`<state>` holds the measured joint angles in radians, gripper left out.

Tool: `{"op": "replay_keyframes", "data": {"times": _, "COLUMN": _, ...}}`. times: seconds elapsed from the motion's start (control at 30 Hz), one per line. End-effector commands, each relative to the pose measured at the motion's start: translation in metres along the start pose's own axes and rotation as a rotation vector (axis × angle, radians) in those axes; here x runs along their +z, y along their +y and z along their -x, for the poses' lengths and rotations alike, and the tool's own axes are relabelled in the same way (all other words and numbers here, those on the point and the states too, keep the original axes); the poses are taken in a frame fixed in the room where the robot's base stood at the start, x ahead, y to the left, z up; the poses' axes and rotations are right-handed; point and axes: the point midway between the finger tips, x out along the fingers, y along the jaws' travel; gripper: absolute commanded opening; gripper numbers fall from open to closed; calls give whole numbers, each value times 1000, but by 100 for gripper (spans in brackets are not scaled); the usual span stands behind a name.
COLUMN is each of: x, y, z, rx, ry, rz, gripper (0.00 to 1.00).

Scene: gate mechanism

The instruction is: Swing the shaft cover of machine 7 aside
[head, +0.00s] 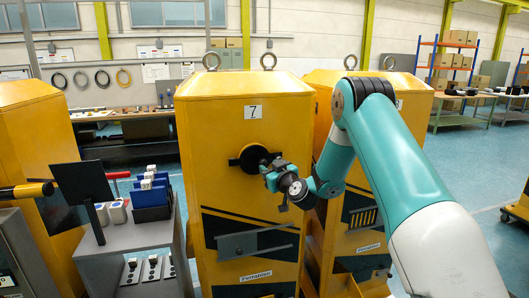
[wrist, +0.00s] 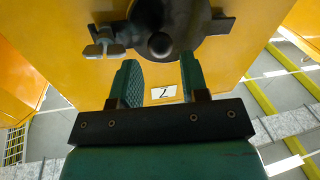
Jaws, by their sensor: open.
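Machine 7 (head: 230,190) is a yellow cabinet with a white number 7 plate (head: 252,112). Its black round shaft cover (head: 247,155) sits on the front face below the plate. In the wrist view the cover (wrist: 190,22) is at the top, with a dark round knob (wrist: 159,45) and a small grey metal piece (wrist: 103,43) at its left. My gripper (head: 268,165) is in front of the cover and partly hides it. In the wrist view my gripper (wrist: 159,70) is open, its two fingers apart on either side of the knob's line.
A similar yellow machine (head: 350,215) stands close on the right, behind my arm. A grey cart (head: 130,265) with a dark panel and blue trays stands at the left. A grey bar (head: 255,240) crosses machine 7's front lower down.

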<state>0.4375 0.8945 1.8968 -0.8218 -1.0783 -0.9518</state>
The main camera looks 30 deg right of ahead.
Motion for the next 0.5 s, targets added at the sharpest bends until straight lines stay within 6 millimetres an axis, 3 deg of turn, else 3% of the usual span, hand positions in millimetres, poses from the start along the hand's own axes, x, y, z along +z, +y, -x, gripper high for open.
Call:
{"op": "replay_keyframes", "data": {"times": 0.03, "x": -7, "y": 0, "z": -9, "rx": -3, "ry": 0, "rz": 1, "gripper": 41}}
{"op": "replay_keyframes", "data": {"times": 0.2, "x": -4, "y": 0, "z": -32, "rx": -3, "ry": 0, "rz": 1, "gripper": 41}}
{"op": "replay_keyframes", "data": {"times": 0.5, "x": 0, "y": 0, "z": -44, "rx": 0, "ry": 0, "rz": -1, "gripper": 41}}
